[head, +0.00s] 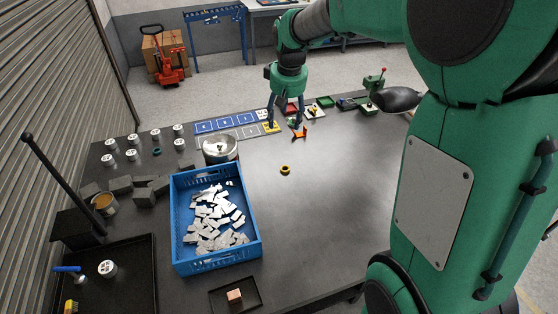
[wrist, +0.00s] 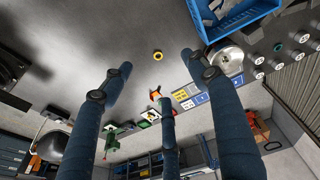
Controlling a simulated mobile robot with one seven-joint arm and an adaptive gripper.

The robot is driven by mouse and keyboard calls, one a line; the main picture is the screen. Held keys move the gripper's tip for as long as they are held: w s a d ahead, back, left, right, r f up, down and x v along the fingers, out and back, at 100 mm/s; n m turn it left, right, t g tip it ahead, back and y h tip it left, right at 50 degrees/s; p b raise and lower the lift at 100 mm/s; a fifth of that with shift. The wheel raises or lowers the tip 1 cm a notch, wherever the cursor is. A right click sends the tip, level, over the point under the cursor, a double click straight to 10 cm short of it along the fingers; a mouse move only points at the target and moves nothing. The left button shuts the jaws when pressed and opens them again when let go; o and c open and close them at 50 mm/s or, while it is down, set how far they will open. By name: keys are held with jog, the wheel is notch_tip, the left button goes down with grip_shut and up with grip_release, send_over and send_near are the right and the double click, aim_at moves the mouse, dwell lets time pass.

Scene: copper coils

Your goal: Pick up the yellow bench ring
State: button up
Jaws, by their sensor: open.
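The yellow bench ring (head: 285,169) lies flat on the dark table, right of the blue crate, with bare surface around it. In the wrist view the yellow ring (wrist: 157,56) shows beyond the spread fingers, near the top middle. My gripper (head: 285,124) is open and empty, fingers pointing down near the far edge of the table, farther back than the ring. In the wrist view its fingers (wrist: 158,75) stand wide apart with nothing between them. The gap between fingertips and table is hard to judge.
A blue crate (head: 178,232) of pale pieces stands left of the ring, with a metal bowl (head: 220,158) behind it. An orange piece (head: 300,133) and small coloured trays (head: 325,101) lie near my gripper. The table right of the ring is clear.

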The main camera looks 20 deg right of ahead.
jog(key=w+d+f+g+p, duration=0.1)
jog(key=w+d+f, duration=0.3)
jog(key=w+f, duration=0.9)
jog(key=n+g+p, duration=0.2)
send_over(286, 166)
jog(key=s, duration=0.1)
notch_tip(286, 166, down, 19)
jog(key=shift+s+a+r, duration=0.15)
jog(key=shift+s+a, duration=0.05)
jog(key=shift+a, duration=0.25)
jog(key=shift+f+b, duration=0.3)
jog(key=shift+f, duration=4)
jog(key=shift+s+f, duration=0.1)
jog(key=shift+f, duration=2.5)
jog(key=c, duration=1.4)
